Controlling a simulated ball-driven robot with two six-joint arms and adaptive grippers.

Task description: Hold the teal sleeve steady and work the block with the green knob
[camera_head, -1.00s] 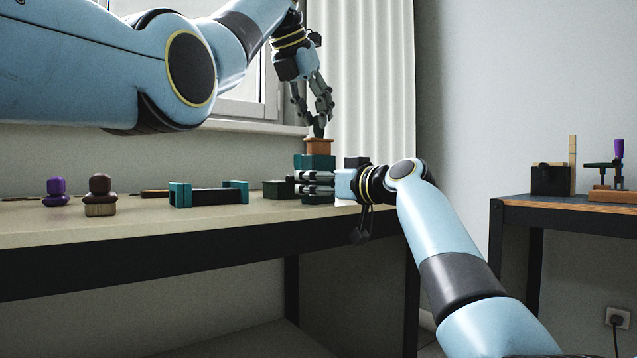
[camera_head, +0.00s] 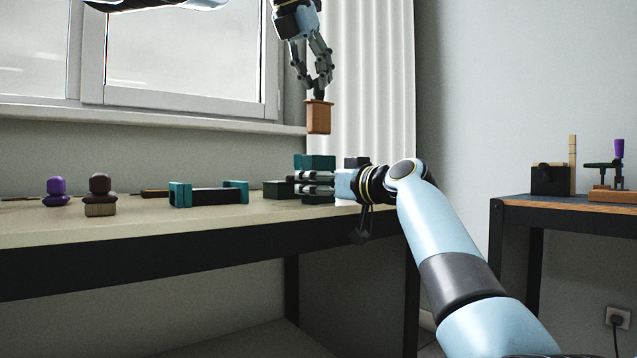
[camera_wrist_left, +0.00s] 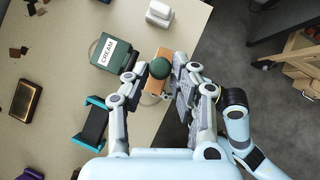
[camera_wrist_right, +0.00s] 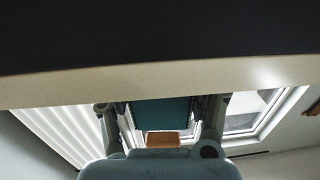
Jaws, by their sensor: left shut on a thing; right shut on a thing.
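The teal sleeve (camera_head: 316,161) stands upright on the bench in the head view. My right gripper (camera_head: 318,183) is shut on it from the right, low down. It also fills the middle of the right wrist view (camera_wrist_right: 160,111). The orange-brown block (camera_head: 319,118) hangs clear above the sleeve, roughly in line with it. My left gripper (camera_head: 319,92) is shut on the block's green knob, largely covered by the fingers in the head view. The knob (camera_wrist_left: 159,68) shows between the fingertips in the left wrist view. The block's underside (camera_wrist_right: 162,139) shows beyond the sleeve in the right wrist view.
A dark green box labelled CREAM (camera_wrist_left: 108,56) lies close by the sleeve. A dark holder with teal ends (camera_head: 215,195), a purple-knobbed piece (camera_head: 56,190) and a brown-knobbed piece (camera_head: 99,194) stand further left. A second table (camera_head: 570,210) is at right.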

